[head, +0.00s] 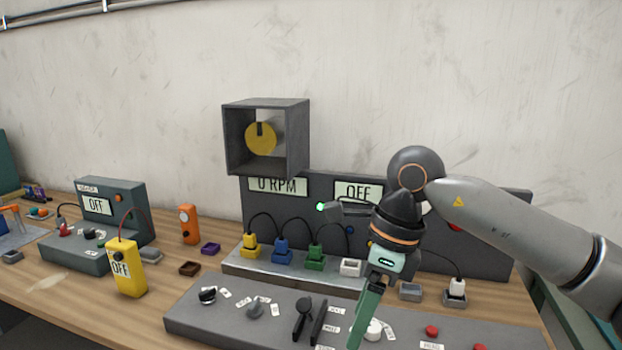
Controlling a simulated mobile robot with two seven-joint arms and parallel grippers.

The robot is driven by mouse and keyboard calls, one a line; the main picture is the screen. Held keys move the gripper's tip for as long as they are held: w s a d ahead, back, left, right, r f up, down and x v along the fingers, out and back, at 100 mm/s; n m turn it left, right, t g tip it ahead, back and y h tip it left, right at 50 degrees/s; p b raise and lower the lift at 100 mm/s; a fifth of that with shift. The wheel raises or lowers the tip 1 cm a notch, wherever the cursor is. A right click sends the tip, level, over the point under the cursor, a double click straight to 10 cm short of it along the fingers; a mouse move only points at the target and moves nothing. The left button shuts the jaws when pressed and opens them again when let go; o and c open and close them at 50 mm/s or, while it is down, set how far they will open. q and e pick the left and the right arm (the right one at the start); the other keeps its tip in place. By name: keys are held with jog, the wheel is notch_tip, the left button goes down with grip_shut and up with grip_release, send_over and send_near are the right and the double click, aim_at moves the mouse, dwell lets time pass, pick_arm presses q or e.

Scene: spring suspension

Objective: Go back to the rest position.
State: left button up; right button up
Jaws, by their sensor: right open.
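My right gripper (364,318) hangs from my right arm, which comes in from the right. Its green fingers point down over the grey front control panel (215,325), near a round white knob (374,329). The gripper is open, and I see nothing held in it. From this angle the fingers overlap, and I cannot tell how far they are above the panel. My left gripper is not in view.
Behind stands a dark panel (500,215) with "0 RPM" and "OFF" displays and several coloured plugs. An open grey box (233,140) with a yellow disc sits above it. A yellow meter (127,268) and an orange device (188,224) stand left on the wooden table (70,285).

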jog(key=s+a+f+g+y, duration=0.2)
jog(key=s+a+y, duration=0.15)
jog(key=a, duration=0.45)
jog(key=s+a+r+m+g+y, duration=0.1)
jog(key=s+a+r+m+y, duration=0.3)
jog(key=a+r+y, duration=0.7)
jog(key=w+d+r+m+t+y, duration=0.2)
jog(key=w+d+m+t+y, duration=0.4)
jog(key=m+t, duration=0.65)
jog(key=w+d+f+m+t+h, duration=0.3)
jog(key=w+d+m+t+h, duration=0.35)
jog(key=m+t, duration=0.5)
jog(key=s+d+f+m+g+h, duration=0.1)
jog(key=d+f+m+g+h, duration=0.2)
jog(key=d+f+m+h, duration=0.6)
jog(key=s+d+f+m+g+h, duration=0.2)
jog(key=d+f+m+h, duration=0.4)
jog(key=f, duration=0.5)
jog(key=s+d+f+m+g+h, duration=0.1)
jog(key=s+d+f+m+g, duration=0.2)
jog(key=s+f+g, duration=0.55)
jog(key=s+d+f+m+g+h, duration=0.1)
jog(key=s+d+f+m+g, duration=0.2)
jog(key=s+f, duration=0.9)
jog(key=w+a+f+t+y, duration=0.2)
jog(key=a+f+t, duration=0.2)
jog(key=f, duration=0.4)
jog(key=shift+a+f+n+t, duration=0.3)
jog(key=shift+a+f+t, duration=0.1)
jog(key=shift+t, duration=0.25)
